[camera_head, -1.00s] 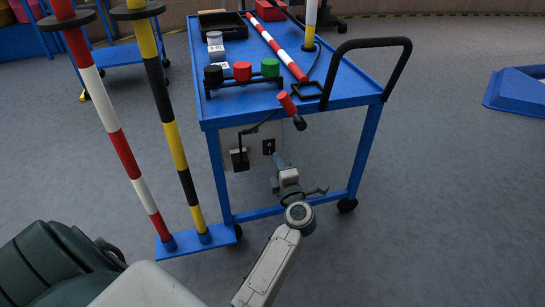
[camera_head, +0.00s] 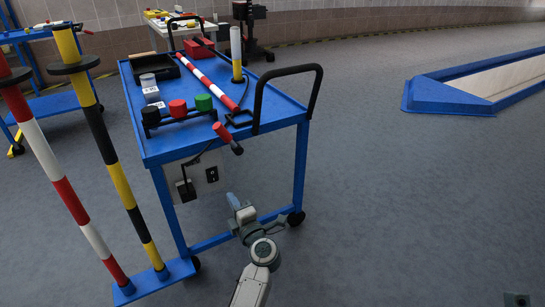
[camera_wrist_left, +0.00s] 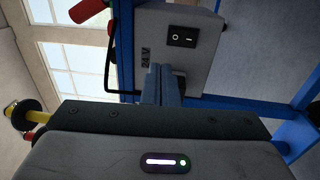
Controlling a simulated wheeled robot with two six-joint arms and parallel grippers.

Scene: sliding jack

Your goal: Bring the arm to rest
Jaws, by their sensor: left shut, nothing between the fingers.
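My left gripper (camera_head: 232,199) stands in front of the near end of the blue cart (camera_head: 300,165), low, below the cart top. Its two fingers are together with nothing between them; they also show in the left wrist view (camera_wrist_left: 162,86). They point towards a grey box (camera_head: 205,171) under the cart top. The box carries a black rocker switch (camera_wrist_left: 183,37) and a "24 V" label. In the left wrist view the fingers overlap the box's lower edge; I cannot tell the exact gap, but in the head view they look apart from it. My right gripper is out of view.
The cart top holds a red-and-white bar (camera_head: 209,79), a rack with black, red and green caps (camera_head: 178,107), and a black tray (camera_head: 155,68). A red-handled lever (camera_head: 228,138) juts over the near edge. Striped poles (camera_head: 117,167) stand at left.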

